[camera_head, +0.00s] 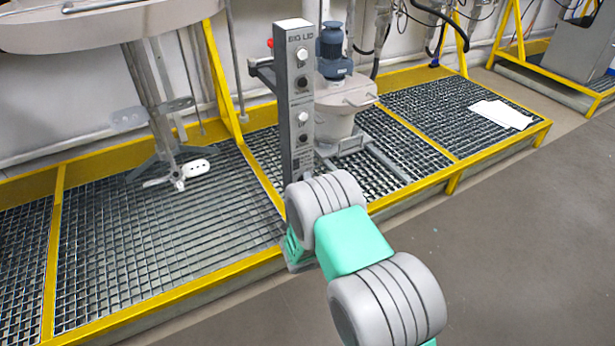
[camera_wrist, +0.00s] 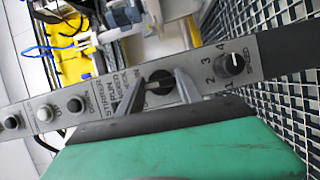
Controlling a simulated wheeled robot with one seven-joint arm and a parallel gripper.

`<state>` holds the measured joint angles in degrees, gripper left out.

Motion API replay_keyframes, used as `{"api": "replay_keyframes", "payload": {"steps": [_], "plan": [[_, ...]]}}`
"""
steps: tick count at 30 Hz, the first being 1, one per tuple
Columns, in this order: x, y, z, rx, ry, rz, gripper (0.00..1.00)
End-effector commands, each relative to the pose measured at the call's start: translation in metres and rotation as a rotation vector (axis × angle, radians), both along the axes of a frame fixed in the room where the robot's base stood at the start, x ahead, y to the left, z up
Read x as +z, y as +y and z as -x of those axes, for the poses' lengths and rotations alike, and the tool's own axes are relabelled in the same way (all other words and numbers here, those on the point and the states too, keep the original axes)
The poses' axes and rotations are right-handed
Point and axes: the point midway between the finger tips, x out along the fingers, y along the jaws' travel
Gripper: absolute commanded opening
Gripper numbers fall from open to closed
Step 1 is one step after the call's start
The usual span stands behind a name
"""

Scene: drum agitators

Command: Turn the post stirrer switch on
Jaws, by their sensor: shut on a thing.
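The post (camera_head: 297,120) is a tall grey panel labelled "BIG LID" at its top, with buttons and knobs down its face. Its lower part is hidden behind my arm in the head view. In the wrist view, the panel runs slantwise and the stirrer switch (camera_wrist: 158,80) is a round black knob beside the "STIRRER" lettering. A pale mark crosses the knob roughly along the panel's length. My gripper (camera_wrist: 160,86) has its two grey fingers on either side of this knob, closed on it. I cannot clearly read the knob's set position.
A black speed knob (camera_wrist: 230,65) with numbers sits to the right of my fingers. Other buttons, such as one black button (camera_wrist: 75,105), lie to the left. Yellow-framed metal grating (camera_head: 170,240) surrounds the post. Grey floor (camera_head: 500,250) is clear at the right.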

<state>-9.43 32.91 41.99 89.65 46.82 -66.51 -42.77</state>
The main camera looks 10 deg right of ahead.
Motion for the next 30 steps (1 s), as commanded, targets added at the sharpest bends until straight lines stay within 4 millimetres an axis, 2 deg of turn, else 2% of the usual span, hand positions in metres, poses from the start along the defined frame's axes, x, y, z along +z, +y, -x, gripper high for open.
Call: {"api": "replay_keyframes", "payload": {"steps": [1, 15, 23, 30], "plan": [[0.0093, -0.0010, 0.0005, -0.002, 0.013, -0.041, 0.01], [0.0072, -0.0024, 0.0006, -0.004, 0.120, -0.441, 0.01], [0.0038, -0.0018, 0.0004, -0.002, 0.156, -0.580, 0.01], [0.0020, -0.0014, 0.0001, -0.001, 0.171, -0.635, 0.01]]}}
